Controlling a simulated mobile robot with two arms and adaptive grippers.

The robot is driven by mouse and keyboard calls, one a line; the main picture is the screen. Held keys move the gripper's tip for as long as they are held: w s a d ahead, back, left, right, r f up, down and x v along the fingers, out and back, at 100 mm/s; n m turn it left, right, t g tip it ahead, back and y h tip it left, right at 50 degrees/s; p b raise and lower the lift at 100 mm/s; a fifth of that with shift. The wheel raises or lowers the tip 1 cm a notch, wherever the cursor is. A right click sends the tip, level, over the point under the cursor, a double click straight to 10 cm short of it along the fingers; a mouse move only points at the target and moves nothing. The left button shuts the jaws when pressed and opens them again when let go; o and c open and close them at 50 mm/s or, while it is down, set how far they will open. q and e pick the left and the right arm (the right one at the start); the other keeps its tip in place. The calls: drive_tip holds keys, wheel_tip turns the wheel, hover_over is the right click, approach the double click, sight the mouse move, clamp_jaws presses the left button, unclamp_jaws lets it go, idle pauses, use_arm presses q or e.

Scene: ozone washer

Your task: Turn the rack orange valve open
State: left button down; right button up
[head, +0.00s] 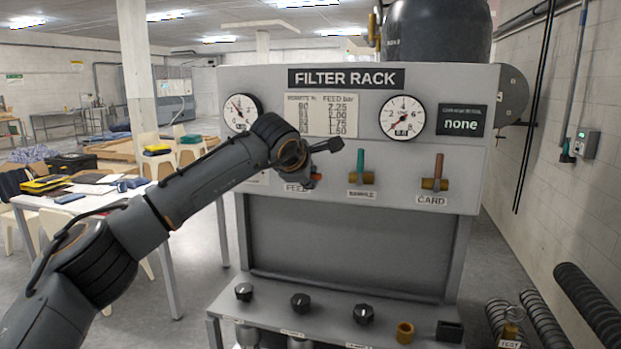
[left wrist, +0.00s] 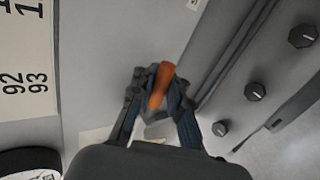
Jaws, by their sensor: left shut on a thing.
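The orange valve handle (left wrist: 160,84) stands between the fingers of my left gripper (left wrist: 157,92) in the left wrist view. The gripper is shut on it. My right gripper is in neither view.
To the right on the filter rack (head: 345,235) are a green-handled SAMPLE valve (head: 361,165) and a brownish-orange CARD valve (head: 438,170), both handles upright. Gauges sit above. Black knobs (head: 301,302) line the lower shelf. A white table (head: 150,196) stands left.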

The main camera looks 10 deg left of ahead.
use_arm(q)
drive_tip(key=shift+f+m+y, duration=0.25)
drive_tip(key=shift+m+y, duration=0.05)
drive_tip(key=shift+y, duration=0.1)
idle(0.3)
drive_tip(key=c, duration=1.4)
unclamp_jaws()
drive_tip(key=shift+s, duration=0.15)
drive_tip(key=shift+o, duration=0.4)
drive_tip(key=shift+s+r, duration=0.1)
drive_tip(key=v, duration=1.2)
drive_tip(key=shift+s+d, duration=0.1)
drive_tip(key=shift+d, duration=0.05)
